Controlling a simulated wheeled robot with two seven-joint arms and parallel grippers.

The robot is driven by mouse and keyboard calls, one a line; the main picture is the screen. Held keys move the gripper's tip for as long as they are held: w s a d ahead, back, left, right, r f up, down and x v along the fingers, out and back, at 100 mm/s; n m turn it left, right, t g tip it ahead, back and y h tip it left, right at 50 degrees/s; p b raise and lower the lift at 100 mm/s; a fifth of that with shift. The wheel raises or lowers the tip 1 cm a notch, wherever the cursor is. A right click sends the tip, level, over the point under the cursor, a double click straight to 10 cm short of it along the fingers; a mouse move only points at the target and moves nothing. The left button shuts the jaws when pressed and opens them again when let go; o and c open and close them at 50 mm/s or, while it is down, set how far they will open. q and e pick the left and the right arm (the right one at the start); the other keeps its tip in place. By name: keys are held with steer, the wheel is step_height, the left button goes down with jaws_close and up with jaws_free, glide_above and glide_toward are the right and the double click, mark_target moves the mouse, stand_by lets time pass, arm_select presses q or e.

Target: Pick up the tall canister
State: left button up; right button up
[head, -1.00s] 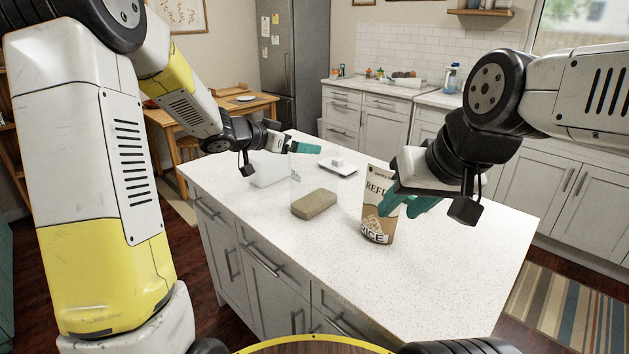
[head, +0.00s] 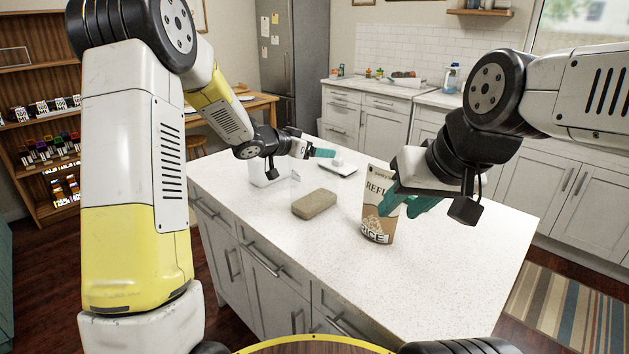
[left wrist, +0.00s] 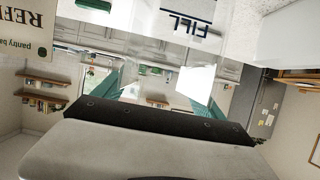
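The tall canister looks like a clear vessel; it is very hard to make out. In the head view only a faint clear patch (head: 295,178) shows behind the brown block, by my left gripper. In the left wrist view a clear surface with a dark line and "FILL" lettering (left wrist: 190,22) is close to the camera. My left gripper (head: 318,152) is above the counter; its teal fingers (left wrist: 145,82) are spread apart in the wrist view. I cannot tell whether the clear wall lies between them. My right gripper (head: 402,208) has its fingers apart at the rice pouch's right side.
A brown and white rice pouch (head: 378,225) stands upright on the white counter (head: 330,260). A brown block (head: 314,203) lies left of it. A white scale-like item (head: 338,168) and a pale container (head: 268,172) sit farther back. The counter's front is clear.

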arm_select(q)
steer(key=c, duration=1.4)
jaws_close()
steer(key=shift+r, duration=0.2)
